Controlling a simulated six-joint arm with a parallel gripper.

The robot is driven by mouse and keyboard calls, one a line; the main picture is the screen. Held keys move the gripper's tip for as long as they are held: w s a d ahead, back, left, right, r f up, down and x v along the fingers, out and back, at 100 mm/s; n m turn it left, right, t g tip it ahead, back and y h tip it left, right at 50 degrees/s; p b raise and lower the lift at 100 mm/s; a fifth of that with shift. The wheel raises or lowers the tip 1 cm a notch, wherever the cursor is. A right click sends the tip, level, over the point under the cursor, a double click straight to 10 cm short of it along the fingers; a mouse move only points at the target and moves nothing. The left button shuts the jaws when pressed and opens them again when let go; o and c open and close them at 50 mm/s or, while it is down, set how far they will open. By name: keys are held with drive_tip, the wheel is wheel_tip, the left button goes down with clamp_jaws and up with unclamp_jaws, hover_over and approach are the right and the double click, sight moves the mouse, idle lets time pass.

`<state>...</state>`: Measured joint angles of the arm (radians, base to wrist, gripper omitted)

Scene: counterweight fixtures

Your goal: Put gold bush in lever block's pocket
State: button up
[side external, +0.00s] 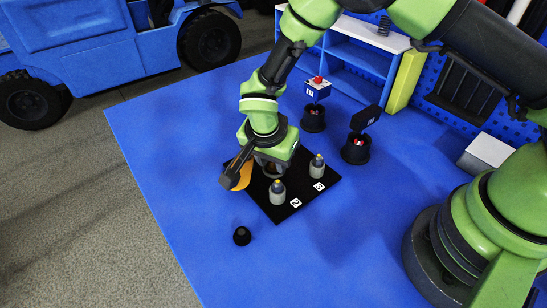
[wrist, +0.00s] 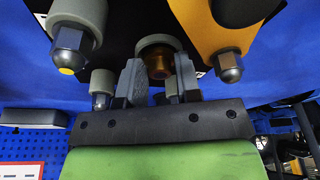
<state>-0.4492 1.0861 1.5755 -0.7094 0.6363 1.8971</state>
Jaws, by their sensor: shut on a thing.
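The gold bush (wrist: 157,64) shows in the wrist view between the two grey fingers of my gripper (wrist: 157,84), which is shut on it. A round grey part (wrist: 160,41) lies right beyond the bush; I cannot tell whether the bush is inside it or apart from it. In the side view my gripper (side external: 268,168) is low over the black board (side external: 268,208), and the bush is hidden. An orange lever (side external: 240,176) sits at the board's left edge; it also shows in the wrist view (wrist: 203,22). The lever block's pocket cannot be made out clearly.
Two grey posts with yellow tips stand on the board, beside label 2 (side external: 277,193) and label 3 (side external: 317,166), close to my gripper. A small black cylinder (side external: 242,236) is on the blue mat (side external: 180,180). Two black pots (side external: 314,119) (side external: 356,149) with signs stand behind.

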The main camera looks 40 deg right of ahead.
drive_tip(key=shift+f, duration=0.8)
drive_tip(key=o, duration=0.8)
drive_tip(key=shift+w, duration=0.1)
drive_tip(key=shift+r, duration=0.45)
drive_tip(key=shift+o, duration=0.6)
drive_tip(key=v, duration=1.2)
drive_tip(key=shift+r, duration=0.3)
drive_tip(key=s+d+r+n+t+y, duration=0.1)
drive_tip(key=s+d+r+n+y, duration=0.1)
drive_tip(key=s+d+r, duration=0.35)
drive_tip(key=s+d+r+n+t+y, duration=0.1)
drive_tip(key=s+d+r+n, duration=0.15)
drive_tip(key=r, duration=0.65)
drive_tip(key=s+d+r+n+t+y, duration=0.1)
drive_tip(key=s+d+r+n+t, duration=0.2)
drive_tip(key=s, duration=0.7)
drive_tip(key=shift+s+d+n+t+y, duration=0.25)
drive_tip(key=shift+n+t+y, duration=0.15)
drive_tip(key=shift+n, duration=0.35)
